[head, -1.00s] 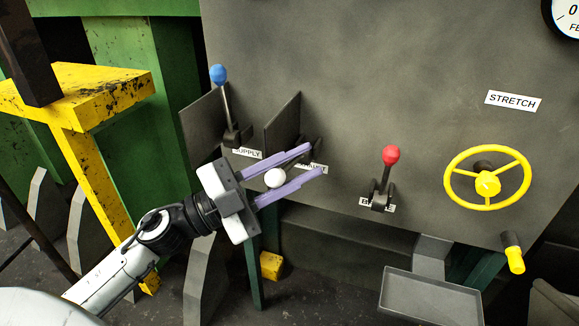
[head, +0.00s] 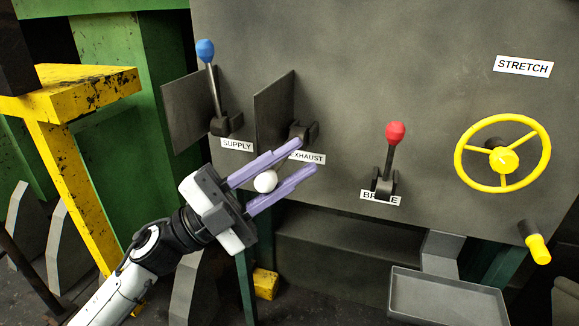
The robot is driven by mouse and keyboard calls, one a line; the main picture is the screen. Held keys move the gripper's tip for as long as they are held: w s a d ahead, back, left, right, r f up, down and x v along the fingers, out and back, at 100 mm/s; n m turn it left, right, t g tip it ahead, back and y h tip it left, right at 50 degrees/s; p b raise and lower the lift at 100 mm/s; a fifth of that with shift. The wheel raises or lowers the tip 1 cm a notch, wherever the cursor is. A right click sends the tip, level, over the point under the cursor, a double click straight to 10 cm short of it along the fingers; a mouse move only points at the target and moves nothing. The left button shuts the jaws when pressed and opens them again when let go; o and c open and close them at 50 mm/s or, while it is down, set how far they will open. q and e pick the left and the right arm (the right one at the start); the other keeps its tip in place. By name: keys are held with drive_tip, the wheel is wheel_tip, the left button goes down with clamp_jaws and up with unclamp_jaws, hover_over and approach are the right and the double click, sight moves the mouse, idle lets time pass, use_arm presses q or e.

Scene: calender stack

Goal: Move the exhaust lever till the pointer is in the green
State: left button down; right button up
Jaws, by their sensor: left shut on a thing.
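The exhaust lever's white ball knob (head: 265,181) sits between the two purple fingers of my left gripper (head: 307,156). The gripper is shut on it. The lever's dark pivot (head: 304,131) shows just beyond the upper fingertip, above the partly covered EXHAUST label (head: 309,158). Most of the lever's rod is hidden behind the fingers, and the lever points down and out from the panel. The gauge with the pointer and the green band is not in view. My right gripper is not in view.
The blue-knobbed supply lever (head: 206,52) stands upright to the left, with dark guard plates (head: 274,108) between the levers. The red-knobbed brake lever (head: 395,132) and yellow handwheel (head: 503,154) are to the right. A grey tray (head: 447,279) juts out below.

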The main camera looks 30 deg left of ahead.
use_arm(q)
drive_tip(key=c, duration=1.5)
unclamp_jaws()
drive_tip(key=shift+f, duration=0.25)
drive_tip(key=shift+o, duration=0.2)
drive_tip(key=shift+r, duration=0.1)
drive_tip(key=b+v, duration=0.1)
drive_tip(key=v, duration=0.9)
drive_tip(key=shift+s+b, duration=0.2)
drive_tip(key=shift+b, duration=0.2)
drive_tip(key=shift+a, duration=0.1)
